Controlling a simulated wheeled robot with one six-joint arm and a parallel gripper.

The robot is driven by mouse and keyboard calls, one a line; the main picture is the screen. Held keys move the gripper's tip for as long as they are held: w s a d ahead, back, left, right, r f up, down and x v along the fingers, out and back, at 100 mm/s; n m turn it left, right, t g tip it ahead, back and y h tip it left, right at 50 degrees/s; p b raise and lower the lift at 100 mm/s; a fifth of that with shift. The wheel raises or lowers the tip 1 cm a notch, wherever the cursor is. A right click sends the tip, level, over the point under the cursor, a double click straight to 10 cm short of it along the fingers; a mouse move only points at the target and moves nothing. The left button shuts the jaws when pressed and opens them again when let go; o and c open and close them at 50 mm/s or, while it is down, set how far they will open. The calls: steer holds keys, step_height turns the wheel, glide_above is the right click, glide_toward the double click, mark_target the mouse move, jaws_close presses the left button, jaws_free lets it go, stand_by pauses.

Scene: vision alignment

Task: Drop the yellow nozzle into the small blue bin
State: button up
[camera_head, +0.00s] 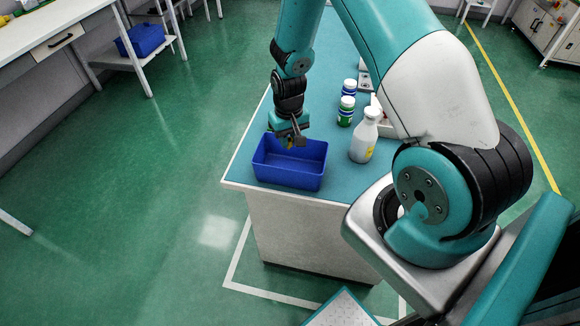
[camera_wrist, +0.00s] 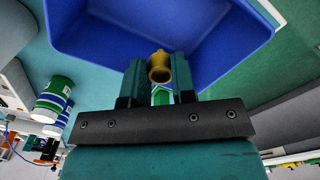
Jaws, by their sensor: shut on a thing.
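The small blue bin (camera_head: 290,177) stands at the near left corner of the teal-topped table in the head view. It also fills the top of the wrist view (camera_wrist: 100,38), with its inside open to the camera. My gripper (camera_head: 291,140) is over the bin in the head view. In the wrist view my gripper (camera_wrist: 158,82) is shut on the yellow nozzle (camera_wrist: 159,62), which sits between the two fingertips in front of the bin. In the head view the nozzle is mostly hidden at the fingertips. I cannot tell its exact height above the bin floor.
A white bottle (camera_head: 363,138) stands just right of the bin. Green-and-white jars (camera_head: 346,112) stand behind it on the table (camera_head: 340,70). Another blue bin (camera_head: 140,39) sits on a shelf at the far left. The green floor left of the table is clear.

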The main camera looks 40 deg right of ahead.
steer(key=shift+f, duration=0.2)
steer(key=o, duration=1)
steer(key=shift+c, duration=0.2)
step_height(320, 180, up, 17)
steer(key=b, duration=0.2)
steer(key=shift+r+b, duration=0.2)
steer(key=shift+b, duration=0.2)
steer(key=shift+a, duration=0.1)
steer(key=s+a+r+n+y, duration=0.1)
steer(key=s+a+r+n, duration=0.1)
steer(key=s+a+r, duration=0.35)
steer(key=s+a+r+n+y, duration=0.1)
steer(key=s+a+r+n, duration=0.1)
steer(key=a, duration=0.6)
steer(key=s+a+r+n+y, duration=0.2)
steer(key=s+a+n, duration=0.3)
steer(key=s, duration=0.9)
steer(key=a+r, duration=0.1)
steer(key=a, duration=0.2)
steer(key=shift+s+a+n, duration=0.35)
steer(key=shift+a+n, duration=0.05)
